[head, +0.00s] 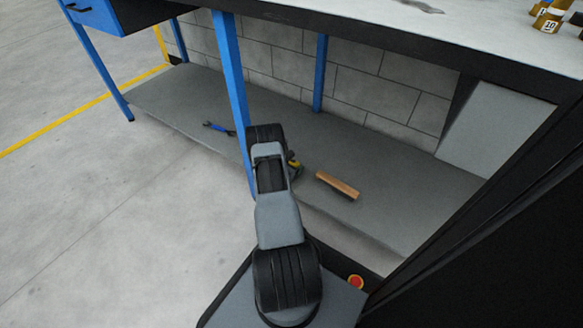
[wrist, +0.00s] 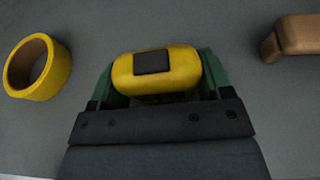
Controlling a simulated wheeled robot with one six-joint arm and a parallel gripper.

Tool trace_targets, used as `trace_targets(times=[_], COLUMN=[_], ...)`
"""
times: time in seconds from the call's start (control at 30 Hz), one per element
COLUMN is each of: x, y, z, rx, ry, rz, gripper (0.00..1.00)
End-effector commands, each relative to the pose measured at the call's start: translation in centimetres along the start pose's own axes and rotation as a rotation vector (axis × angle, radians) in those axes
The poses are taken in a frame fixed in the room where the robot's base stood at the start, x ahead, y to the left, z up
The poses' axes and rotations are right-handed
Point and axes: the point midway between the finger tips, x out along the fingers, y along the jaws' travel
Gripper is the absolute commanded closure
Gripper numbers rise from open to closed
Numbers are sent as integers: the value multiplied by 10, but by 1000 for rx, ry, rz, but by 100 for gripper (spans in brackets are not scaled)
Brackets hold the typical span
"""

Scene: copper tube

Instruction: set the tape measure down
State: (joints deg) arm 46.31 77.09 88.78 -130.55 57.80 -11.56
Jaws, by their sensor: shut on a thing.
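The tape measure (wrist: 185,72) is yellow with a dark square patch on its face. In the wrist view it sits between the two green fingers of my gripper (wrist: 158,82), which is shut on it. A grey shelf surface lies behind it; I cannot tell whether the tape measure touches it. In the head view a small yellow part of the tape measure (head: 293,162) shows just right of my arm, over the lower shelf (head: 345,225) of the workbench. My arm hides most of the gripper there.
A yellow tape roll (wrist: 58,68) lies left of the gripper in the wrist view. A blue-handled tool (head: 217,128) lies farther left. A blue bench leg (head: 231,85) stands close to my arm.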

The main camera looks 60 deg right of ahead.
Motion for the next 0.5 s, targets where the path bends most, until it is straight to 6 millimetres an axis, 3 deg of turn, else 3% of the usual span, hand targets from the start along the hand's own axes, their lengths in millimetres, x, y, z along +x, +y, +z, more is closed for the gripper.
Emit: trace_targets(times=[0.03, 0.07, 0.1, 0.3, 0.5], x=[1, 0, 0, 0, 0], y=[0, 0, 0, 0, 0], z=[-1, -1, -1, -1, -1], rx=[0, 0, 0, 0, 0], ry=[-1, 0, 0, 0, 0], rz=[0, 0, 0, 0, 0], gripper=[58, 25, 21, 2, 2])
